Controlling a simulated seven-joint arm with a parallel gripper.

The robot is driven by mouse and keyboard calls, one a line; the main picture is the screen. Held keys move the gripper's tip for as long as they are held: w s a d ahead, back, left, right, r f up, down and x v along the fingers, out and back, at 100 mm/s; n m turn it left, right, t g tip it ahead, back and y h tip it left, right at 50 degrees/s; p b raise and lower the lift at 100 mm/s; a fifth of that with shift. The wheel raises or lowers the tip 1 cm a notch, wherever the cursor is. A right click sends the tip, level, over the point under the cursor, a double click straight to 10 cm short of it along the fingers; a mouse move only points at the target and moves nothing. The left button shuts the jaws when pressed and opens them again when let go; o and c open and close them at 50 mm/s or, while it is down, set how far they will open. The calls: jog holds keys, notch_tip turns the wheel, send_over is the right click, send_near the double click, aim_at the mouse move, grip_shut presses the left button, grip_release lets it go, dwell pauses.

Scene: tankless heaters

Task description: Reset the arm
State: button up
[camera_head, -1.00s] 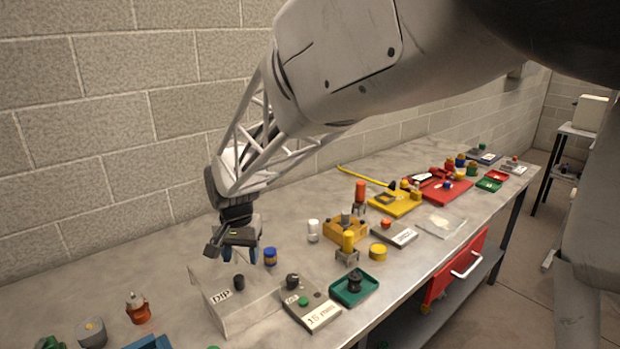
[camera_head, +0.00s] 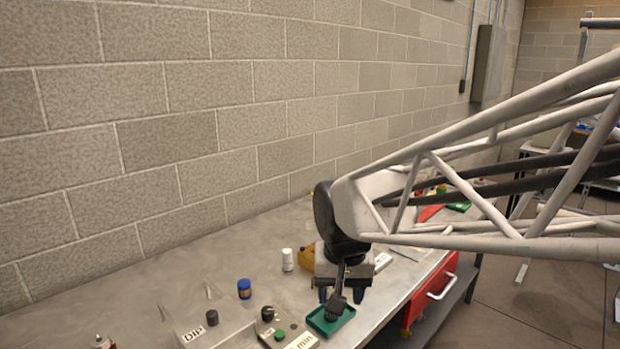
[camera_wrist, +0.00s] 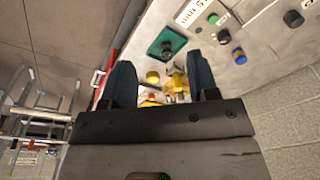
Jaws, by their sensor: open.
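My gripper (camera_head: 340,295) is in front of the right part of the workbench in the head view, pointing down near the green tray (camera_head: 318,322). In the wrist view its two dark blue fingers (camera_wrist: 160,88) stand apart with nothing held between them. The green tray (camera_wrist: 167,45) with a dark piece in it shows beyond the fingers there. My arm hides much of the bench's far right part in the head view.
The grey workbench (camera_head: 215,250) carries a DIP box (camera_head: 215,325), a blue jar (camera_head: 244,288), a white bottle (camera_head: 287,260) and a yellow-orange block (camera_head: 306,257). A red drawer (camera_head: 432,285) hangs under its front edge. A block wall stands behind. The space above the left bench is clear.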

jog(key=s+d+f+t, duration=0.1)
jog(key=s+d, duration=1.2)
jog(key=s, duration=0.2)
jog(key=shift+h, duration=0.3)
dwell(0.4)
